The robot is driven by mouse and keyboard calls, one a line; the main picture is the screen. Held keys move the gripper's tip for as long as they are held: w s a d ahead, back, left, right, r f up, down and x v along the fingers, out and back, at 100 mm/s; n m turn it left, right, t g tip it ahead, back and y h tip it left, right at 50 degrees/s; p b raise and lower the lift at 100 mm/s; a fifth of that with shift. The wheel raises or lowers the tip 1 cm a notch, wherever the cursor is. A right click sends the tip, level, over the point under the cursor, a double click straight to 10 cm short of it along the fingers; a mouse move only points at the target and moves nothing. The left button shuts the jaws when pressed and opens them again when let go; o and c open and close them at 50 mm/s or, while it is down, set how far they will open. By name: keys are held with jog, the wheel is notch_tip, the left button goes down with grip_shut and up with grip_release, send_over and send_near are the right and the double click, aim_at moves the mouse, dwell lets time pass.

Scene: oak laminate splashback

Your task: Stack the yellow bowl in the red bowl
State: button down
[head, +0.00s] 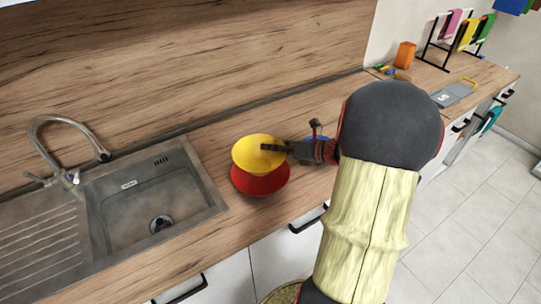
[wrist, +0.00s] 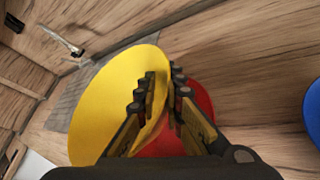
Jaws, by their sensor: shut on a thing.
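The yellow bowl (head: 256,154) is above the red bowl (head: 262,183) in the head view and covers part of it. In the wrist view the yellow bowl (wrist: 102,95) is tilted, with its rim between my fingers. The red bowl (wrist: 190,125) shows behind and below it there. My gripper (head: 272,148) reaches in from the right and is shut on the yellow bowl's rim; it also shows in the wrist view (wrist: 160,92). I cannot tell whether the two bowls touch. The inside of the red bowl is mostly hidden.
A steel sink (head: 150,195) with a tap (head: 68,150) lies left of the bowls. An orange container (head: 404,55) and a rack stand at the far right. The wooden splashback (head: 200,60) runs behind the counter.

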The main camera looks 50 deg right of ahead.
aim_at(271, 155)
jog(key=shift+f+b, duration=0.6)
jog(key=shift+f, duration=0.85)
jog(key=shift+f, duration=0.6)
jog(key=c, duration=1.9)
grip_release()
jog(key=shift+r, duration=0.1)
